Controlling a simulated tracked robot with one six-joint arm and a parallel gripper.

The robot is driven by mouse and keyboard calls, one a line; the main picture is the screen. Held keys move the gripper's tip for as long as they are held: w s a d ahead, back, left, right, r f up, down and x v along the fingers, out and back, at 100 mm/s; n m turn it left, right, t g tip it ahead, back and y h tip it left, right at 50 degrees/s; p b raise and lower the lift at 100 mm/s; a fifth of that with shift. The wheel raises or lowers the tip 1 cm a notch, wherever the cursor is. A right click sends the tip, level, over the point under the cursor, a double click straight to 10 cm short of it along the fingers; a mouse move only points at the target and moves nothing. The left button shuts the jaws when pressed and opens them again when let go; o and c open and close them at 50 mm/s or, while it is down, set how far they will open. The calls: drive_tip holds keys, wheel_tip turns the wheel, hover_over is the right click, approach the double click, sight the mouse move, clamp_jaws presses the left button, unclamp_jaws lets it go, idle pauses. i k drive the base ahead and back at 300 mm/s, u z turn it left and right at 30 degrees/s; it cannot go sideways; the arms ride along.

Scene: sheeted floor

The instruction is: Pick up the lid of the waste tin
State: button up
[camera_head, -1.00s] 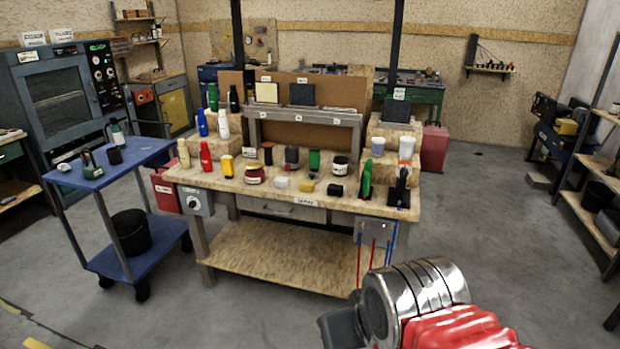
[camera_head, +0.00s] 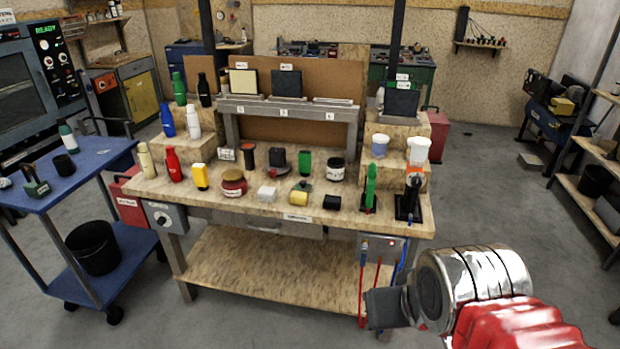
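No tin is clearly marked as the waste tin, and I cannot make out a separate lid. A red bin (camera_head: 443,147) stands on the floor behind the bench's right end, partly hidden by the bench. A red box (camera_head: 128,208) with a white label hangs at the bench's left end, its top partly hidden. My gripper (camera_head: 386,308) seems to be the dark end of my silver and red arm at the lower right. It is in front of the bench and apart from everything; its fingers cannot be made out.
The workbench (camera_head: 300,222) carries bottles, jars, blocks and cups. A blue cart (camera_head: 90,178) with a black bucket (camera_head: 93,248) stands at the left. Red and blue cables (camera_head: 378,280) hang at the bench's front right.

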sight(302, 185)
drive_tip(key=i, duration=0.75)
drive_tip(key=u, duration=0.75)
drive_tip(key=i, duration=0.75)
drive_tip(key=u, duration=0.45)
